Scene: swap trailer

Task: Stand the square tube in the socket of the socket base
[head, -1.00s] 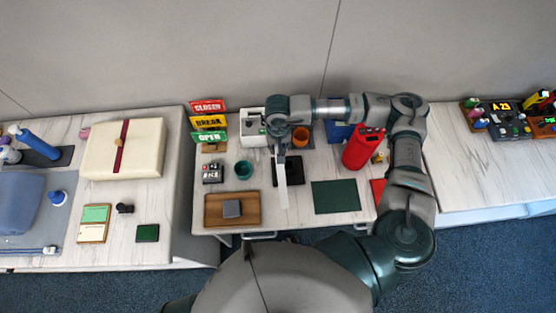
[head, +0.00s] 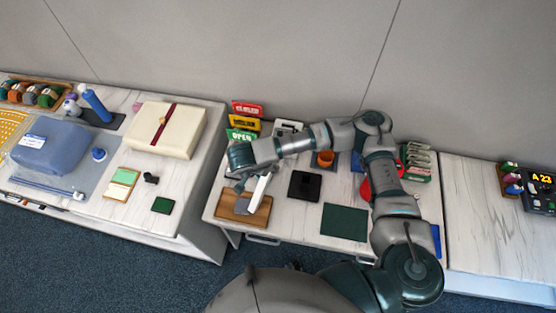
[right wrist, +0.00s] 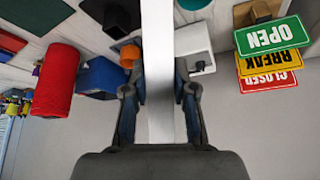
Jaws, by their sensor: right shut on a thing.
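My right gripper (head: 242,180) is shut on the square tube (head: 260,194), a long white bar. In the head view the tube leans, its lower end over or near the wooden tray; I cannot tell if it touches. In the right wrist view the tube (right wrist: 158,70) runs straight up the middle between the fingers (right wrist: 160,105). A black square plate with a darker square in its middle, which looks like the socket base (head: 293,187), lies on the table right of the tube, apart from it. It seems to show in the right wrist view (right wrist: 112,20). My left gripper is not in view.
The wooden tray (head: 226,208) holds a grey block (head: 242,206). A dark green mat (head: 344,222) lies right of the black base. An orange cup (head: 325,158) and the stacked signs (head: 243,121) stand behind. A red canister (right wrist: 55,80) is partly hidden by my arm in the head view.

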